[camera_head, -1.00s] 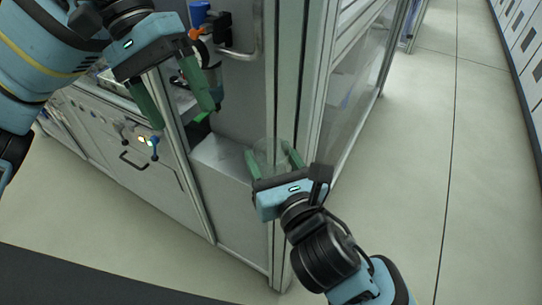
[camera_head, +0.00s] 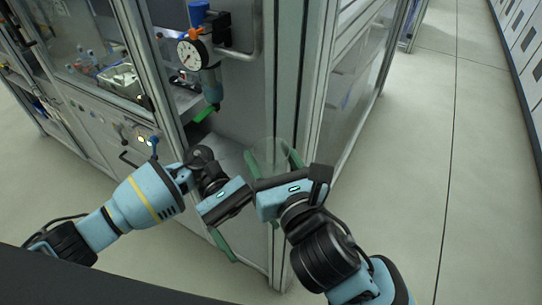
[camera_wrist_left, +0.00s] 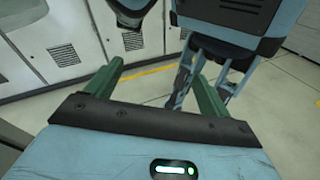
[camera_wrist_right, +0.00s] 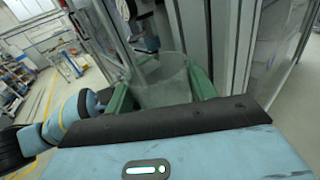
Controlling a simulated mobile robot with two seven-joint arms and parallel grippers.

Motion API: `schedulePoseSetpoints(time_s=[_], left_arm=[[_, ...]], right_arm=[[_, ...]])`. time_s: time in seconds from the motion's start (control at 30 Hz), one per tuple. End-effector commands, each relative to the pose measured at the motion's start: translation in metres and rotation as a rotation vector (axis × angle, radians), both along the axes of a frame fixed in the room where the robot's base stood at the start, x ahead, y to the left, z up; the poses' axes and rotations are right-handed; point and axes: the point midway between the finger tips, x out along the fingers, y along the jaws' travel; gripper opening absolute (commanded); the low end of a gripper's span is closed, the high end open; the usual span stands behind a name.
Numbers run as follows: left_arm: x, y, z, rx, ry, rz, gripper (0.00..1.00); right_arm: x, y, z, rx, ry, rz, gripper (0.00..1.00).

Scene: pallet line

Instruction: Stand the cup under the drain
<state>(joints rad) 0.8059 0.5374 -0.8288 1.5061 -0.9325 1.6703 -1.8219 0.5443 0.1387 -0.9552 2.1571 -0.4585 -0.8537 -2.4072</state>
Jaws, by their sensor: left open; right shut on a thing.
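A clear, see-through cup (camera_head: 268,150) is between the green fingers of my right gripper (camera_head: 273,162), which is shut on it. The cup also fills the space between the fingers in the right wrist view (camera_wrist_right: 165,85). The drain (camera_head: 213,104) is the dark lower tip of a bowl unit with a round gauge (camera_head: 188,55) on the machine. The cup is to the right of the drain and lower in the picture, apart from it. My left gripper (camera_wrist_left: 157,80) is open and empty. In the head view it is beside my right gripper, one finger hidden.
The grey metal ledge (camera_head: 228,150) below the drain looks bare, partly covered by my arms. A frame post (camera_head: 289,110) stands close to the cup. A bent handle (camera_head: 257,40) is near the gauge. The floor to the right (camera_head: 400,190) is clear.

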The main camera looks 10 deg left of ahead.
Motion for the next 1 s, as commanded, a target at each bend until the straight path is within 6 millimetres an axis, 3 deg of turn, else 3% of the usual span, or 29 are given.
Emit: schedulePoseSetpoints(time_s=[0.4, 0.63, 0.83, 1.0], left_arm=[[-0.047, -0.056, -0.033, 0.274, 1.052, 0.084, 0.81], [-0.056, -0.077, -0.045, 0.296, 1.738, 0.046, 0.81], [-0.021, -0.063, -0.057, 0.009, 2.227, 0.158, 0.81], [-0.003, -0.030, -0.090, -0.264, 2.609, 0.252, 0.81]], right_arm=[[0.000, 0.000, 0.000, 0.000, 0.000, 0.000, 0.33], [0.000, 0.000, 0.000, 0.000, 0.000, 0.000, 0.33], [0.000, 0.000, 0.000, 0.000, 0.000, 0.000, 0.33], [0.000, 0.000, 0.000, 0.000, 0.000, 0.000, 0.33]])
